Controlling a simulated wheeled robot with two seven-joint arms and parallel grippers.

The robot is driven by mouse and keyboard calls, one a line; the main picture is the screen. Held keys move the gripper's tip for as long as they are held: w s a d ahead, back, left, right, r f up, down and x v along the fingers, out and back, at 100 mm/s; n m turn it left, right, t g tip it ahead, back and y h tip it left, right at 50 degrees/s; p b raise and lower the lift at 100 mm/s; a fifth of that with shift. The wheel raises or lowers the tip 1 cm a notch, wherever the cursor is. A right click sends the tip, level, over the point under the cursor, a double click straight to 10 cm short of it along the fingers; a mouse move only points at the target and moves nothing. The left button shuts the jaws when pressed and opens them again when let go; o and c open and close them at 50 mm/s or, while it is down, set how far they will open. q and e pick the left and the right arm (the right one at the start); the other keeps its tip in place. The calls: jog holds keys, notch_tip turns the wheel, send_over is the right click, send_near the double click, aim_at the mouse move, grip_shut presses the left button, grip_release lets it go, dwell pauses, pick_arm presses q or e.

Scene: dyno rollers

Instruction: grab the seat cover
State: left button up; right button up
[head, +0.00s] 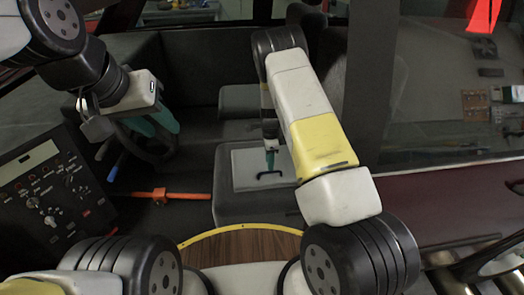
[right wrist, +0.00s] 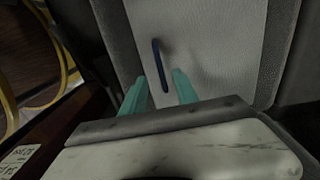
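The seat cover (head: 246,179) is a light grey panel with a dark bar handle (head: 270,175), lying on the dark seat. In the right wrist view the cover (right wrist: 215,40) fills the middle, and its dark blue handle (right wrist: 160,62) stands up from it. My right gripper (head: 270,158) is over the cover at the handle. In the right wrist view its teal fingers (right wrist: 160,92) are apart on either side of the handle's near end, with gaps showing. My left gripper (head: 160,122) is beside the steering wheel, away from the cover; its finger gap is unclear.
A control panel (head: 52,190) with knobs stands at the left. A steering wheel (head: 145,145) is below my left gripper. An orange bar (head: 175,195) runs low towards the seat. A yellow-edged wooden surface (head: 240,247) is in front, and a dark red ledge (head: 450,200) at the right.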

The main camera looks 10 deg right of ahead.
aim_at(270, 172)
notch_tip(270, 172, down, 7)
jog(key=shift+d+r, duration=0.1)
grip_shut()
dwell(0.3)
jog(key=shift+w, duration=0.1)
dwell(1.2)
